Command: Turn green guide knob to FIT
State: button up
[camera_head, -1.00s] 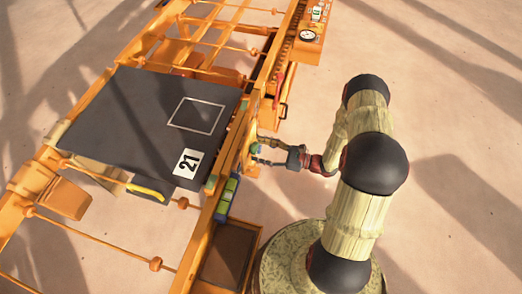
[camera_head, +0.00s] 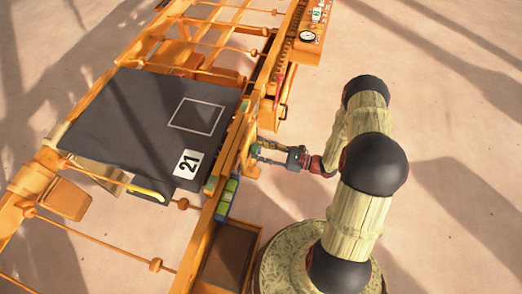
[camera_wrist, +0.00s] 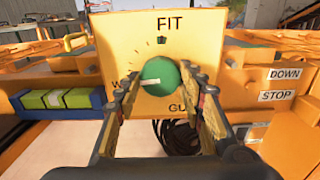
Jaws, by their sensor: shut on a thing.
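The green guide knob (camera_wrist: 162,78) shows in the wrist view on an upright yellow panel (camera_wrist: 205,45). The word FIT is at the panel's top, above a small dark mark. The knob's white pointer lies nearly level and points left, toward a label starting with W that is partly hidden. Lettering beginning "GU" below the knob is partly covered. My gripper (camera_wrist: 164,92) has one finger on each side of the knob and is shut on it. In the head view my gripper (camera_head: 262,150) reaches left to the orange frame's side; the knob is too small to tell there.
A dark block marked 21 (camera_head: 130,130) lies on the orange frame. A level with a green-yellow body (camera_wrist: 60,99) is left of the panel. DOWN and STOP labels (camera_wrist: 280,85) are at right. A dark open tray (camera_head: 226,256) is at the frame's near end.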

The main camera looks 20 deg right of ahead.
jog(key=shift+m+p, duration=0.3)
jog(key=shift+m, duration=0.1)
jog(key=shift+c, duration=0.2)
jog(key=m+p, duration=0.2)
jog(key=m, duration=0.2)
jog(key=shift+r, duration=0.1)
jog(key=m+p, duration=0.2)
jog(key=m, duration=0.3)
jog(key=m+p, duration=0.1)
jog(key=m, duration=0.4)
jog(key=shift+p, duration=0.3)
jog(key=m+p, duration=0.1)
jog(key=m, duration=0.3)
jog(key=shift+m, duration=0.4)
jog(key=o, duration=1.2)
